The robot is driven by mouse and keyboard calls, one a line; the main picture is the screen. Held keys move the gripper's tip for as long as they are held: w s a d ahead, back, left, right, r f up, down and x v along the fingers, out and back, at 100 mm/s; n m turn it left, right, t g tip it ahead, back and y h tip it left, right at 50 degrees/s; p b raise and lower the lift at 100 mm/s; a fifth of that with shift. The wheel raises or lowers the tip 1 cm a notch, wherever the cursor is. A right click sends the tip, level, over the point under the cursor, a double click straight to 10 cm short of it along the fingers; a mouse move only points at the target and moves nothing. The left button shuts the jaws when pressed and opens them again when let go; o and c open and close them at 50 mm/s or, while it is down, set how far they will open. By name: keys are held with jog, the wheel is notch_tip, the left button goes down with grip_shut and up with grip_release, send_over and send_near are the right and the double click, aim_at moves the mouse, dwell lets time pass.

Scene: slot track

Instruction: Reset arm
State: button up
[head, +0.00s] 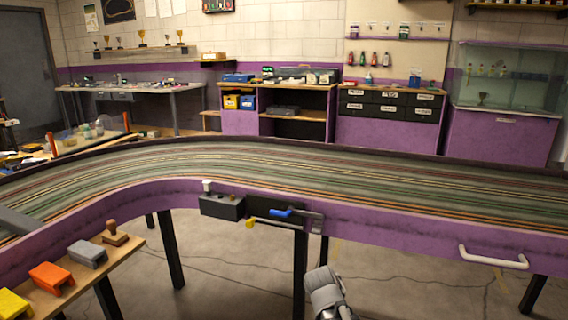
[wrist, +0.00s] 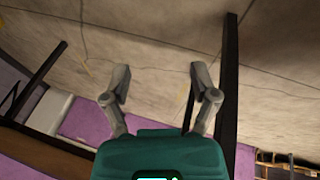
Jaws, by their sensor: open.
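My gripper (wrist: 160,82) shows in the wrist view with its two grey fingers spread wide apart. Nothing is between the fingers; concrete floor and a dark table leg show past them. In the head view a grey part of my arm (head: 327,291) rises at the bottom edge, in front of the slot track (head: 300,165). The fingers cannot be made out in the head view. My arm is apart from the track's purple side.
A dark box (head: 222,207) and a blue-handled lever (head: 283,213) are fixed on the track's side. A white handle (head: 493,258) sticks out at the right. A wooden shelf (head: 118,240) with coloured blocks stands at the left. Track legs stand below; open floor lies between them.

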jog(key=s+d+f+n+g+y, duration=0.1)
jog(key=s+d+n+g+y, duration=0.1)
jog(key=s+y, duration=0.3)
notch_tip(320, 180, up, 38)
jog(key=h+p, duration=0.1)
jog(key=p, duration=3.7)
jog(key=shift+s, duration=0.3)
jog(key=shift+f, duration=0.1)
